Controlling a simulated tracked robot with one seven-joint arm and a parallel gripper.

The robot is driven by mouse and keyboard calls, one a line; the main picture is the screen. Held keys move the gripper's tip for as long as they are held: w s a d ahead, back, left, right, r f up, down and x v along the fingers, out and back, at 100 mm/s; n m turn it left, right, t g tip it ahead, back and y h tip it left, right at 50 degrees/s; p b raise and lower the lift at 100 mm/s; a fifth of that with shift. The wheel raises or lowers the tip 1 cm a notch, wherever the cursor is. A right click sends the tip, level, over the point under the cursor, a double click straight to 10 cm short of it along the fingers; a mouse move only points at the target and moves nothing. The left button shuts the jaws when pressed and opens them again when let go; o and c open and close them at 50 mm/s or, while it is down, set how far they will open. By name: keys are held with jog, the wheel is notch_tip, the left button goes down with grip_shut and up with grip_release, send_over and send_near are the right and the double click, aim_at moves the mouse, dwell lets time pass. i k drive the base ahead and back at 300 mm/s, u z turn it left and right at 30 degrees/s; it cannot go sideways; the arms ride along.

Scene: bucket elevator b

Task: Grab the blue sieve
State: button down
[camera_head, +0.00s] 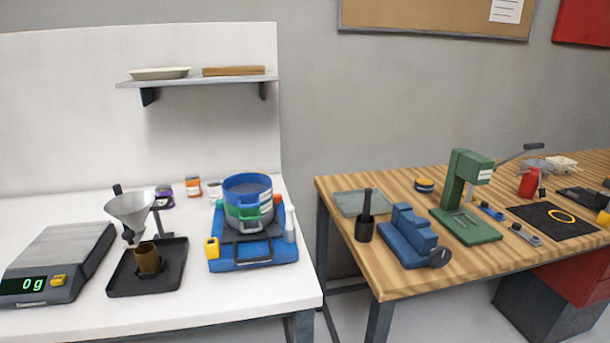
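The blue sieve (247,190) is the top ring of a stack of round sieves. A green sieve (246,211) sits directly under it, with a grey pan (251,224) at the bottom. The stack stands upright on a blue shaker base (254,255) on the white table.
Left of the stack are a funnel (131,209) on a stand above a brown cup (148,259), a black tray (120,280) and a scale (60,255). A white bottle (290,224) stands close right. A shelf (197,80) hangs above. A wooden bench (385,285) lies right, past a gap.

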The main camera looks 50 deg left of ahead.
aim_at(245, 189)
jog(key=u, duration=0.4)
jog(key=i, duration=0.9)
jog(key=u, duration=1.05)
jog(key=i, duration=0.6)
jog(key=u, duration=0.35)
jog(key=k, duration=0.85)
jog(key=u, duration=0.2)
jog(key=i, duration=0.85)
jog(key=z, duration=0.05)
